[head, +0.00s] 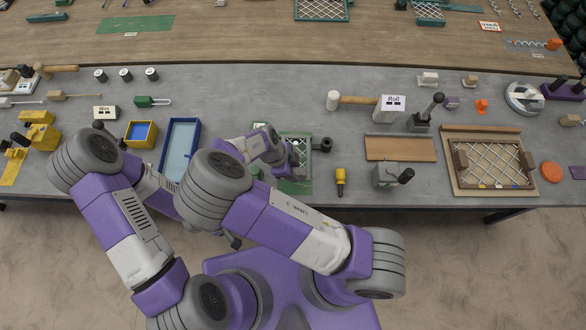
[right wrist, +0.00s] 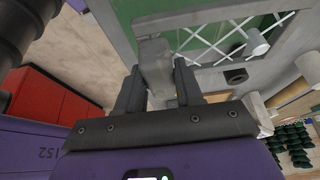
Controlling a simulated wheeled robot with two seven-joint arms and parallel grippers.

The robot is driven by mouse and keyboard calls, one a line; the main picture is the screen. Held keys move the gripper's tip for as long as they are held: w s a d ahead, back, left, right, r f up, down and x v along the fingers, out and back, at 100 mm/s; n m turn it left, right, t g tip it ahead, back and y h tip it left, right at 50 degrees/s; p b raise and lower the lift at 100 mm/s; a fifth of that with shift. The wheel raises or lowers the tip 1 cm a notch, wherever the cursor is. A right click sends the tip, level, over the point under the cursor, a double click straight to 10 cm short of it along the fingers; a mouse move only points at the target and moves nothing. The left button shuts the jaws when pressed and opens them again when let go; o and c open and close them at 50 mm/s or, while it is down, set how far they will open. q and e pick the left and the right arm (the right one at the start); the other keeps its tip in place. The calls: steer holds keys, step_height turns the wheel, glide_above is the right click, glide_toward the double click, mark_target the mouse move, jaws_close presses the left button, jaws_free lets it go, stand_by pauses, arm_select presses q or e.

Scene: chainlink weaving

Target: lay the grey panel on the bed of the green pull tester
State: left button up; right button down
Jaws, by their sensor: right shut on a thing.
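The grey panel (right wrist: 210,20), a frame with pale mesh strands, shows at the top of the right wrist view. In the head view its mesh (head: 297,146) lies over the green pull tester (head: 297,187), partly hidden by my right arm. My right gripper (right wrist: 158,88) is shut on a grey block-like part at the panel's near edge; it also shows in the head view (head: 290,158). Whether the panel touches the bed I cannot tell. A dark part of my left gripper (head: 232,241) shows below the right arm; its fingers are not clear.
A blue tray (head: 196,132) stands left of the tester. A yellow-handled tool (head: 340,180) and a grey block with a black knob (head: 386,176) stand to its right. A brown mesh frame (head: 452,165) lies farther right. The bench front edge is close.

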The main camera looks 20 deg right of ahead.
steer(key=shift+r, duration=0.1)
steer(key=shift+f+b, duration=1.1)
steer(key=shift+f, duration=0.85)
steer(key=shift+f+b, duration=0.3)
steer(key=shift+f, duration=0.2)
steer(key=c, duration=0.6)
jaws_free()
steer(key=shift+c, duration=0.2)
steer(key=shift+a, duration=0.1)
steer(key=v, duration=0.7)
steer(key=shift+a+r+p, duration=0.1)
steer(key=shift+r+p, duration=0.2)
steer(key=shift+p, duration=0.05)
